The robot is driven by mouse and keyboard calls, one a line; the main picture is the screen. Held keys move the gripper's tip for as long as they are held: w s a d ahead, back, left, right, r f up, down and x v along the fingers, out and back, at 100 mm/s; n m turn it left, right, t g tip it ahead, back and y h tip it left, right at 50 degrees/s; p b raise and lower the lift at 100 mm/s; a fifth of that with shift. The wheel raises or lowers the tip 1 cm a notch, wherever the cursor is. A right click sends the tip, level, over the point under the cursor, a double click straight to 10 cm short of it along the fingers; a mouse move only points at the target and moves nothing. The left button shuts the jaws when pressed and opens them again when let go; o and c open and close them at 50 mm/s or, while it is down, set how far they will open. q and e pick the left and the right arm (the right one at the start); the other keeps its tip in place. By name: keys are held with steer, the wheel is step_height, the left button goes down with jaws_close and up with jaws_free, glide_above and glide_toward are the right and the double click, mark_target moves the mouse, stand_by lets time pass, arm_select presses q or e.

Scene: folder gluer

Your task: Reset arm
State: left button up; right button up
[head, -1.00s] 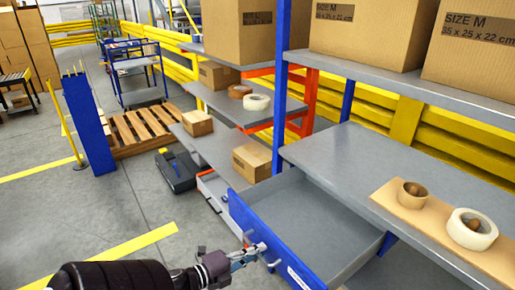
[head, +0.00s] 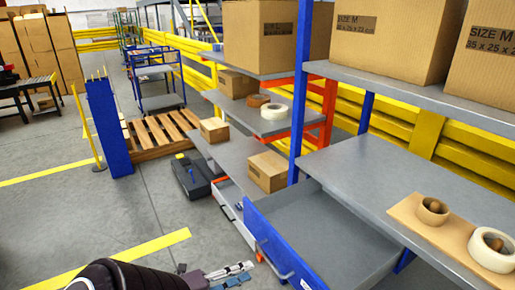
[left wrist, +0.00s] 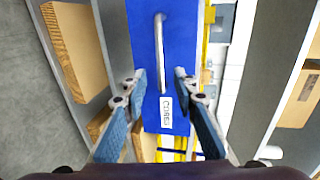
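My left arm comes in from the bottom left of the head view. Its gripper (head: 236,275) is in front of the open blue drawer (head: 268,240), to the left of the drawer's handle (head: 277,262) and apart from it. In the left wrist view the two fingers of the left gripper (left wrist: 159,85) are spread with nothing between them. The blue drawer front (left wrist: 143,50) with its metal handle (left wrist: 159,52) and a white label (left wrist: 166,111) shows beyond the fingertips. The drawer is pulled out and its visible inside is empty. My right gripper is not in view.
A grey worktop (head: 375,165) carries a cardboard piece (head: 405,211) with tape rolls (head: 432,210). Shelves with boxes (head: 267,171) stand behind the drawer. A black and grey case (head: 190,177) and a wooden pallet (head: 160,136) lie on the floor. The floor at left is open.

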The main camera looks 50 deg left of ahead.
arm_select(q)
steer(key=shift+v, duration=1.1)
steer(key=shift+f, duration=0.1)
steer(key=s+d+f+n+g+y, duration=0.1)
steer(key=s+f+n+g+y, duration=0.3)
steer(key=f, duration=0.9)
steer(key=s+d+f+n+g+h, duration=0.1)
steer(key=d+f+n+g, duration=0.1)
steer(key=f+n, duration=0.8)
steer(key=s+d+f+n+g+h, duration=0.1)
steer(key=s+d+f+g, duration=0.3)
steer(key=s+d+f, duration=0.4)
steer(key=s+d+f+n+g+h, duration=0.1)
steer(key=s+d+f+g, duration=0.3)
steer(key=s+d+f, duration=0.4)
step_height(320, 180, down, 8)
steer(key=d, duration=0.2)
steer(key=shift+d+r+n+g, duration=0.2)
steer(key=shift+d+n+g, duration=0.05)
steer(key=shift+n+g, duration=0.05)
steer(key=shift+s, duration=0.15)
